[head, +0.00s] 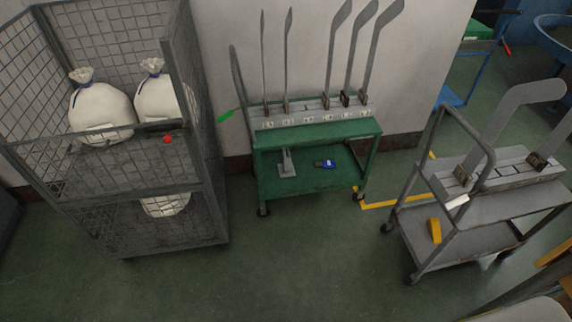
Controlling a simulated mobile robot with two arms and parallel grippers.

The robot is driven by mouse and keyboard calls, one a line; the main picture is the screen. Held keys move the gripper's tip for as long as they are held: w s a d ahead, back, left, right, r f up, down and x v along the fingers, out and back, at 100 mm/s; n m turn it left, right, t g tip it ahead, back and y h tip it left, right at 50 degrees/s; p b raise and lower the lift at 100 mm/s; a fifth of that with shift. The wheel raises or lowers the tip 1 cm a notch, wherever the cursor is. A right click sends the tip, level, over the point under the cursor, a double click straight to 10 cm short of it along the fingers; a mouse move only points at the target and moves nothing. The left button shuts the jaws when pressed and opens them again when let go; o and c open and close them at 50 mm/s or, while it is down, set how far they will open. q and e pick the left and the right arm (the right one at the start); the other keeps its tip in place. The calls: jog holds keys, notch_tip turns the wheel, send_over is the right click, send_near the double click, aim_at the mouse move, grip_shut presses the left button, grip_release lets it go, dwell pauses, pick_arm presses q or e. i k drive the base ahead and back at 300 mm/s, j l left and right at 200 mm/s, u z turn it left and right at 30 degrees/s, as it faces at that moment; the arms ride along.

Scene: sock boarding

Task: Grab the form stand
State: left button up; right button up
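A grey form stand (300,116) with a row of labelled slots sits on top of a green cart (318,133) against the wall. Several flat grey sock forms (338,48) stand upright in it, some with bent foot ends. A second grey form stand (508,173) sits on a grey cart (478,207) at the right. I cannot tell which stand the task means. Neither of my grippers is in view.
A wire-mesh cage cart (194,200) with white tied sacks (103,110) stands at the left. A grey bracket (287,164) and a blue object (324,164) lie on the green cart's lower shelf. A yellow wedge (435,230) is on the grey cart. The front floor is clear.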

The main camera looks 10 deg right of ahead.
aim_at(286, 169)
jog(key=i+l+u, duration=0.55)
jog(key=i+l, duration=0.15)
